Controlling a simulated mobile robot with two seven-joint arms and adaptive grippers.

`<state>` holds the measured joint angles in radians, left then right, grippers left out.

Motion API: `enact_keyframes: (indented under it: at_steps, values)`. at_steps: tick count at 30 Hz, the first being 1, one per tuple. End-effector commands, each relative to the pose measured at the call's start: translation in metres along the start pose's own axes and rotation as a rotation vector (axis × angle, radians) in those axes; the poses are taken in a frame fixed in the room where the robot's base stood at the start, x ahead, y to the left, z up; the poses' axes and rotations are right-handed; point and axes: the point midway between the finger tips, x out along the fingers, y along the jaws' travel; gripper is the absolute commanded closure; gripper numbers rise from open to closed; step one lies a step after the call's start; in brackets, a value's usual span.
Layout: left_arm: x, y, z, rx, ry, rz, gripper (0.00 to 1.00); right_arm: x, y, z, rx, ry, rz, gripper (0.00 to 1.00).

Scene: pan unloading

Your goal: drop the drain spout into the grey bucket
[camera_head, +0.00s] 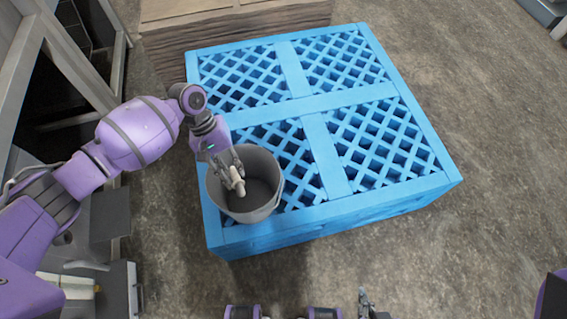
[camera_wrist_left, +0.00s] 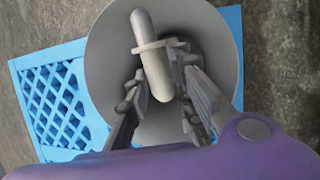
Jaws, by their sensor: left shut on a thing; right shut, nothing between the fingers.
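The drain spout (camera_head: 238,181) is a small pale beige peg with a collar, clearer in the left wrist view (camera_wrist_left: 154,68). My left gripper (camera_head: 232,180) is shut on it and holds it over the mouth of the grey bucket (camera_head: 262,212). In the left wrist view the spout sits between the two fingers, with the bucket's wall (camera_wrist_left: 215,45) all around behind it. The bucket stands upright on the blue pallet (camera_head: 330,206), at its near left corner. My right gripper (camera_head: 364,299) is shut and empty at the bottom edge, partly cut off.
A wooden block or crate (camera_head: 205,35) stands behind the pallet. Grey shelving and equipment (camera_head: 108,230) stand at the left. The rest of the pallet's slatted top is bare, and the concrete floor (camera_head: 480,120) at the right is clear.

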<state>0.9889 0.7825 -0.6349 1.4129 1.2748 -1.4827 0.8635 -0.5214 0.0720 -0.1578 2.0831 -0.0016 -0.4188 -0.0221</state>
Motion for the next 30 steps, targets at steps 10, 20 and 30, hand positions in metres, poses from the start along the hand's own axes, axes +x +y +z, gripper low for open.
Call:
enact_keyframes:
  at_steps: [10,20,30]
  values:
    - [0.001,0.0,-0.002,0.0,0.002,0.001,0.72,0.0,-0.002,-0.006,0.003,0.012,-0.002,1.0]
    - [0.002,0.0,-0.001,0.0,0.001,0.001,0.57,0.001,-0.002,-0.001,0.004,0.004,-0.002,1.0]
    - [-0.03,0.0,-0.002,0.001,0.006,0.002,0.57,0.001,-0.002,0.0,0.005,0.004,-0.003,1.0]
